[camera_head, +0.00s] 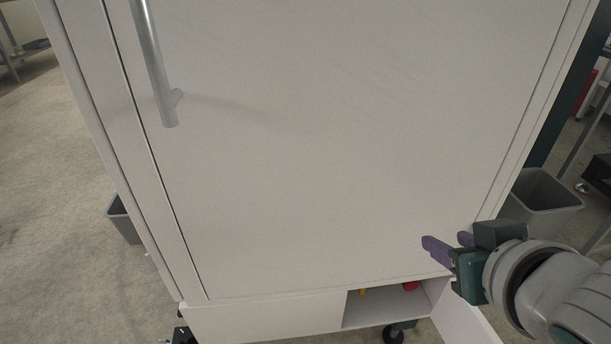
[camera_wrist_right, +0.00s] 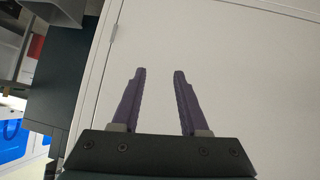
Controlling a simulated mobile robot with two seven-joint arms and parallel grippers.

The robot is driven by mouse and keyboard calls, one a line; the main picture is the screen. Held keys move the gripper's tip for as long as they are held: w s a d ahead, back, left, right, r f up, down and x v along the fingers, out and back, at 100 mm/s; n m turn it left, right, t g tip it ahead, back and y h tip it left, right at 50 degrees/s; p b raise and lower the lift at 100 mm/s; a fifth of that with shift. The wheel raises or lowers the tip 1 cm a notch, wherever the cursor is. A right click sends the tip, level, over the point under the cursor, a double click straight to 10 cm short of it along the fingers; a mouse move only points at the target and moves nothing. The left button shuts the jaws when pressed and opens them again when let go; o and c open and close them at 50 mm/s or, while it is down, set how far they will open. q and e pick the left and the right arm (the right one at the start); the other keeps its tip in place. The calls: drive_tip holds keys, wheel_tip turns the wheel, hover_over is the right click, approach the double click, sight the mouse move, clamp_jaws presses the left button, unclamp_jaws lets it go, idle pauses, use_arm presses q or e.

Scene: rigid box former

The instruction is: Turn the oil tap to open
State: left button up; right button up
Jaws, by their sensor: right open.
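The tall cabinet door (camera_head: 340,130) fills most of the head view. Below it is an open compartment (camera_head: 375,313). Inside, a small yellow part (camera_head: 363,292) and a red part (camera_head: 411,286) show at its top edge; which of them belongs to the oil tap I cannot tell. My right gripper (camera_head: 446,240) is open and empty, in front of the cabinet's lower right, above the compartment. In the right wrist view its two purple fingers (camera_wrist_right: 158,72) stand apart with only the cabinet's pale panel (camera_wrist_right: 240,60) beyond them. My left gripper is out of view.
A vertical metal handle (camera_head: 156,65) sticks out at the door's upper left. The compartment's small door (camera_head: 462,318) hangs open below my right gripper. Grey bins stand at the right (camera_head: 542,195) and left (camera_head: 123,218) of the cabinet. Floor is clear at the left.

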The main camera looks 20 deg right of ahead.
drive_tip(key=w+a+f+t+y+b, duration=0.1)
drive_tip(key=w+f+t+b, duration=0.15)
drive_tip(key=f+b, duration=1.05)
drive_tip(key=w+f+t+b, duration=0.1)
drive_tip(key=w+f+b, duration=0.2)
drive_tip(key=f+b, duration=1)
drive_tip(key=shift+n, duration=0.3)
drive_tip(key=x, duration=0.3)
drive_tip(key=f+b+x, duration=0.1)
drive_tip(key=x, duration=0.2)
drive_tip(key=b+x, duration=0.1)
drive_tip(key=x, duration=0.2)
drive_tip(key=shift+s+a+f, duration=0.1)
drive_tip(key=shift+a+f, duration=0.15)
drive_tip(key=shift+f, duration=0.15)
drive_tip(key=shift+w+d+b, duration=0.1)
drive_tip(key=shift+w+b, duration=0.3)
drive_tip(key=shift+w, duration=0.05)
clamp_jaws()
